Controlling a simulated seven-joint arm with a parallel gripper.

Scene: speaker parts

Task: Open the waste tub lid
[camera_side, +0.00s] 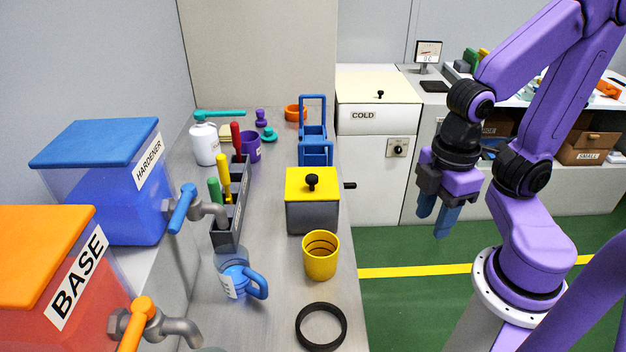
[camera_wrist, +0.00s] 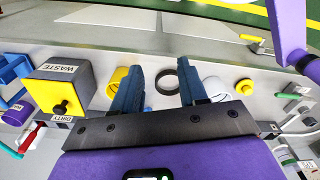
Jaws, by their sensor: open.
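The waste tub (camera_side: 312,217) is a grey box on the steel bench, with a yellow lid (camera_side: 300,192) lying shut on top. A black knob (camera_side: 312,181) stands on the lid. In the wrist view the tub (camera_wrist: 88,85) is at the left, with a WASTE label on its side, the yellow lid (camera_wrist: 45,92) and the knob (camera_wrist: 62,108). My gripper (camera_side: 433,222) is open and empty, to the right of the bench over the floor in the side view. In the wrist view my gripper's fingers (camera_wrist: 160,82) are apart and touch nothing.
A yellow cup (camera_side: 321,262) and a black ring (camera_side: 320,328) stand in front of the tub. A blue rack (camera_side: 315,152) is behind it. A tool caddy (camera_side: 232,215) and a blue jug (camera_side: 240,278) are to its left. A black handle (camera_side: 350,185) sticks out at right.

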